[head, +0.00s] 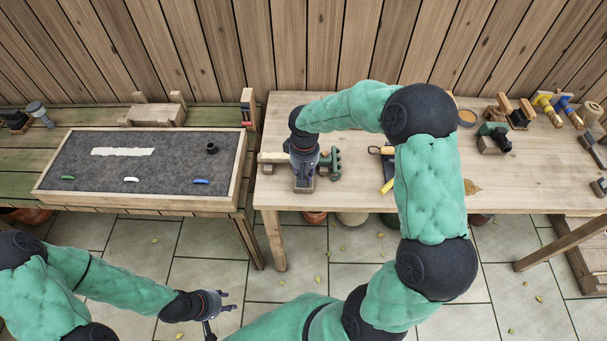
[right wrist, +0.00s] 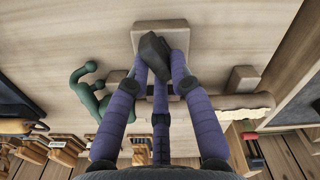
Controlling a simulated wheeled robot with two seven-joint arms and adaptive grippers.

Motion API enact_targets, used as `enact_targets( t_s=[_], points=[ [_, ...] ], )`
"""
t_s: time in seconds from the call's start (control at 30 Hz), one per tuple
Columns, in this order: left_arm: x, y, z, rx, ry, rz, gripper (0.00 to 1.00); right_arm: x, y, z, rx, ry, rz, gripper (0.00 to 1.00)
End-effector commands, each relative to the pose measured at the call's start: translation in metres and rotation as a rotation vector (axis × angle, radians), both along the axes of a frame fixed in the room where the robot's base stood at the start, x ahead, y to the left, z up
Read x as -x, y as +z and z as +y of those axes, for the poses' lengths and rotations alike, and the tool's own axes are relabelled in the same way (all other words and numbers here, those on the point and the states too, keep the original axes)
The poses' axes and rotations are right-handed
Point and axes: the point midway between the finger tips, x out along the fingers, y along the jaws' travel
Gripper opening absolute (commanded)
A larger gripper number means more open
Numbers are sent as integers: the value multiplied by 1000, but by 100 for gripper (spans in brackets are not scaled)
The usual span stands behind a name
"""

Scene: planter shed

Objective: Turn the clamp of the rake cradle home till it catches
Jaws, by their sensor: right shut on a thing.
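The rake cradle shows in the right wrist view as a pale wooden block (right wrist: 160,30) with a dark clamp (right wrist: 153,52) on it. My right gripper (right wrist: 165,62) is shut on this clamp; its fingers hide part of it. In the head view my right gripper (head: 303,172) points down over the cradle at the table's left end. The rake lies across beneath the fingers: its green head (head: 331,163) is on one side and its pale handle (head: 271,157) on the other. My left gripper (head: 214,304) is open and empty, low over the paving.
A felt-lined tray (head: 70,160) with small coloured pieces stands on the left bench. A yellow-handled tool (head: 388,186) lies right of the cradle, partly behind my right arm. Several tools, including a green one (head: 490,136), are farther right. The table's front middle is clear.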

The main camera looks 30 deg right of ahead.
Motion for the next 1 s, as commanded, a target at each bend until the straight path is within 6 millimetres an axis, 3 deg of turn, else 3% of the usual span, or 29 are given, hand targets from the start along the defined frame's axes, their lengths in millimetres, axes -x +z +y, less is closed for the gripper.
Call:
enact_targets(
  t_s=[0.5, 1.0],
  points=[
    [0, -10, 0, 0, 0, 0, 40, 2, -1, -1, 0, -404, 0, 0],
    [0, -12, 0, 0, 0, 0, 40, 3, 0, -1, 0, -525, 1, 0]
  ],
)
